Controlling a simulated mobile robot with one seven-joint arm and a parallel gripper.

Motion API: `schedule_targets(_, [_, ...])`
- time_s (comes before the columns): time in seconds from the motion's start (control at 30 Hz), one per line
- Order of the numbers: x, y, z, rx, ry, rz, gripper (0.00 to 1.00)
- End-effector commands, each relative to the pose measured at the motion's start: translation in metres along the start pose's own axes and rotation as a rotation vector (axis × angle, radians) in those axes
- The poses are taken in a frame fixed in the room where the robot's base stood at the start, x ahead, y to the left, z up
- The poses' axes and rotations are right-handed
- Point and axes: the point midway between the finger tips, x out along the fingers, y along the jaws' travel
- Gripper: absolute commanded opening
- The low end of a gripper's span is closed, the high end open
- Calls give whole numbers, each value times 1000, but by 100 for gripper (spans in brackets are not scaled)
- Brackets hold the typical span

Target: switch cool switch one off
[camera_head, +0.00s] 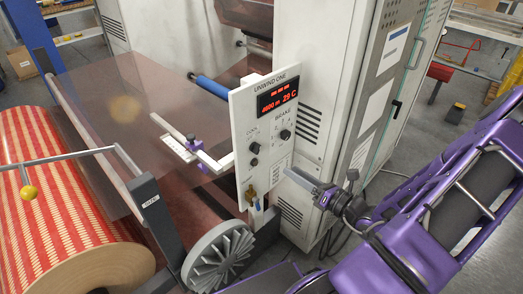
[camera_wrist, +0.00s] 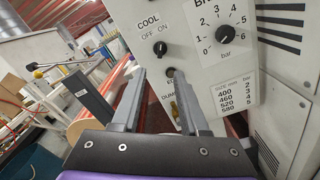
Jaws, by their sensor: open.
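The unwind one panel (camera_head: 262,100) is a white board with a red display. Its cool switch is a small black knob (camera_head: 255,148) on the left side. In the wrist view the cool switch (camera_wrist: 160,48) sits under the printed words COOL, OFF and ON, with OFF left of ON. I cannot tell for certain which way its pointer faces. My gripper (camera_head: 300,178) is open and empty, to the right of and below the cool switch. In the wrist view its two fingers (camera_wrist: 158,78) point at the panel below the switch, apart from it.
A second black knob (camera_wrist: 171,73) lies just below the cool switch, near the fingertips, its label partly hidden. A brass valve (camera_head: 250,194) is lower. A brake dial (camera_head: 285,134) is to the right. A white cabinet (camera_head: 330,70) stands behind; a striped roll (camera_head: 60,190) is left.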

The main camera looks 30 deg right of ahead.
Motion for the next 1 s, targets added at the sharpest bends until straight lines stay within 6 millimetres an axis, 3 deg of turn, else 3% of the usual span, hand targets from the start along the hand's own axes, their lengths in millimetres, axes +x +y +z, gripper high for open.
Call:
schedule_targets(0.3, [72,1,-1,-1,1,4,44])
schedule_targets(0.5, [110,1,-1,0,2,2,44])
schedule_targets(0.7, [130,0,-1,-1,2,0,44])
schedule_targets(1.0, [135,0,-1,0,2,-2,44])
